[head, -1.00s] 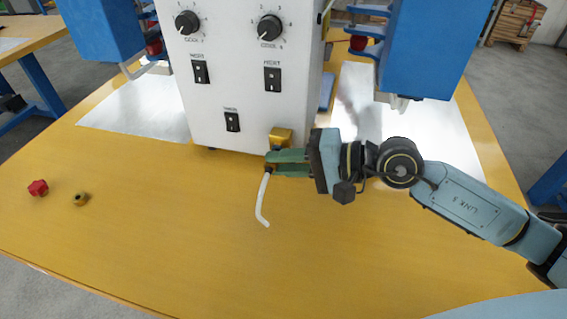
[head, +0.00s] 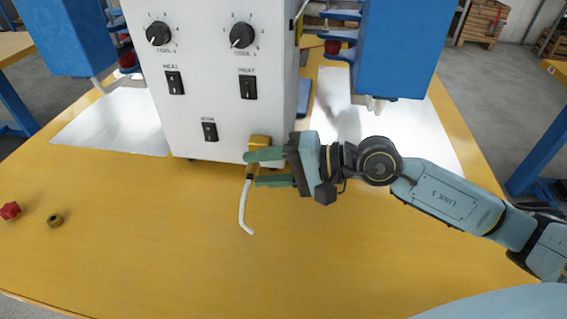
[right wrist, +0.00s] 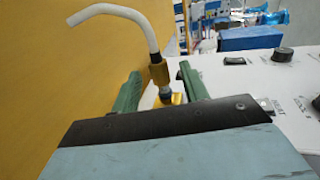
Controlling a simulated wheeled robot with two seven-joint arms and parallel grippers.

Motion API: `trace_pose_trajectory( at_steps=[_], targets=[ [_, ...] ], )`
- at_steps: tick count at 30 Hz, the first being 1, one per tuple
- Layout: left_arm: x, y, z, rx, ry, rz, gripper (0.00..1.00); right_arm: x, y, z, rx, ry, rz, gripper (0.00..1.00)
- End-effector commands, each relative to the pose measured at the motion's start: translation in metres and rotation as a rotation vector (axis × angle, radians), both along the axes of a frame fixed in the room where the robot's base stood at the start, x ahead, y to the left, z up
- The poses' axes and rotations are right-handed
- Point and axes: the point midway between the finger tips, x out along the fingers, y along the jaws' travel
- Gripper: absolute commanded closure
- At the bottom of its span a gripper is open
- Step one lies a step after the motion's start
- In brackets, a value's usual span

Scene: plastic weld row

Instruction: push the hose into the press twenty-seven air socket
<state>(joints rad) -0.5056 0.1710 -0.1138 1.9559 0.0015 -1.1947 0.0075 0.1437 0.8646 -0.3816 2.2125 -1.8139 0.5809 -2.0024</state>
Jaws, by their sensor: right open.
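The white hose (head: 243,208) hangs in a bend at the front of the white press (head: 215,80), its upper end at the brass-coloured air socket block (head: 260,141) low on the press front. In the right wrist view the hose (right wrist: 125,13) runs into a brass collar (right wrist: 158,73) and a dark fitting that meets the yellow socket block (right wrist: 176,99). How deep it sits is hidden. My right gripper (head: 252,169) is open, with one finger on each side of the hose end, apart from the collar in the wrist view. My left gripper is not in view.
A red knob (head: 10,210) and a small brass ring-like part (head: 55,220) lie on the yellow table (head: 150,255) at the left. Blue housings (head: 400,45) stand on both sides of the press. The table front is clear.

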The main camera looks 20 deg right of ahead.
Motion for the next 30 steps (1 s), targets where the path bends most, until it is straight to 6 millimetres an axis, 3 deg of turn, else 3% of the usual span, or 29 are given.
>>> trace_pose_trajectory(
  at_steps=[5, 15, 30],
  targets=[
    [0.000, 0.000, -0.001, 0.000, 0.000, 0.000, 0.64, -0.004, -0.006, 0.001, -0.003, 0.001, -0.001, 0.55],
    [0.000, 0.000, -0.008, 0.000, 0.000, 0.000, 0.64, -0.032, -0.046, 0.011, -0.008, 0.004, 0.001, 0.55],
    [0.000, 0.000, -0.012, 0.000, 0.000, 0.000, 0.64, -0.057, -0.083, 0.026, 0.002, 0.005, -0.001, 0.55]
  ],
)
